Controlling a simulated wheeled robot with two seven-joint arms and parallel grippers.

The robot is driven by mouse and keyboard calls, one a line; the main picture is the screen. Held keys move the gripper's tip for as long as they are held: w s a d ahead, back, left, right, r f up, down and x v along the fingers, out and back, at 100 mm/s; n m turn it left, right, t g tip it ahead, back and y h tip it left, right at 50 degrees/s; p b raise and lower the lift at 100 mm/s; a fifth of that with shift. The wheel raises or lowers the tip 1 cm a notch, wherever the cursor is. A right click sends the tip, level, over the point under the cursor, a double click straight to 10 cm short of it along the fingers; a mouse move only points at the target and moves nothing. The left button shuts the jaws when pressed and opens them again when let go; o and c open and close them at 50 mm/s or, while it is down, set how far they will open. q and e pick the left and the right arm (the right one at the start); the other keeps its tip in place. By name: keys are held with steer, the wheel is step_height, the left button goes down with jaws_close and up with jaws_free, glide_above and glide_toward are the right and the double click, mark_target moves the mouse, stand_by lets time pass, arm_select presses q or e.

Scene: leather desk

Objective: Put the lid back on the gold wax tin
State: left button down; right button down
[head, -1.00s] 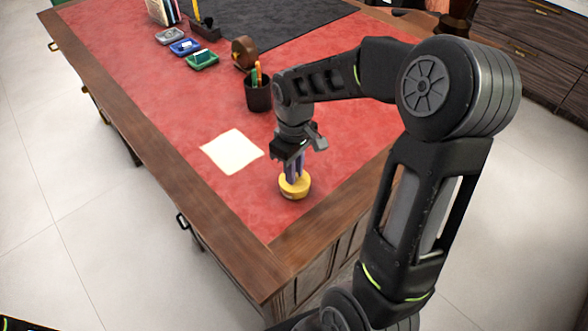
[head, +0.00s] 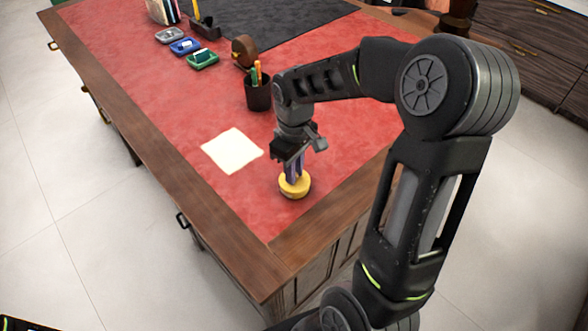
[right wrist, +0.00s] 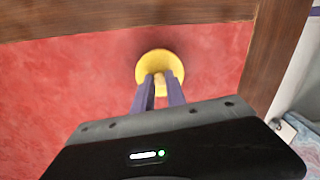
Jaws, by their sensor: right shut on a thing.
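My right gripper (head: 295,177) is shut on the small knob of a gold lid (right wrist: 148,65), pointing down near the desk's front corner. In the head view the gold lid and tin (head: 295,190) show as one small round gold shape below the fingertips. I cannot tell lid from tin there, nor whether the lid sits fully on it. In the right wrist view the lid is a yellow disc with the knob between the purple fingers; it hides whatever is under it. My left gripper is not in view.
The red leather desk top (head: 200,110) has a wooden border. A cream paper square (head: 232,150) lies left of the gripper. A black pen cup (head: 258,95), a brown round object (head: 244,50) and small coloured trays (head: 203,59) stand farther back. Red leather around the tin is clear.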

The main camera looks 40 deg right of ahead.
steer(key=c, duration=1.3)
jaws_free()
steer(key=shift+o, duration=0.7)
steer(key=o, duration=0.4)
steer(key=shift+c, duration=0.2)
steer(key=shift+r+p, duration=2.8)
steer(key=shift+r, duration=0.7)
steer(key=shift+c, duration=0.4)
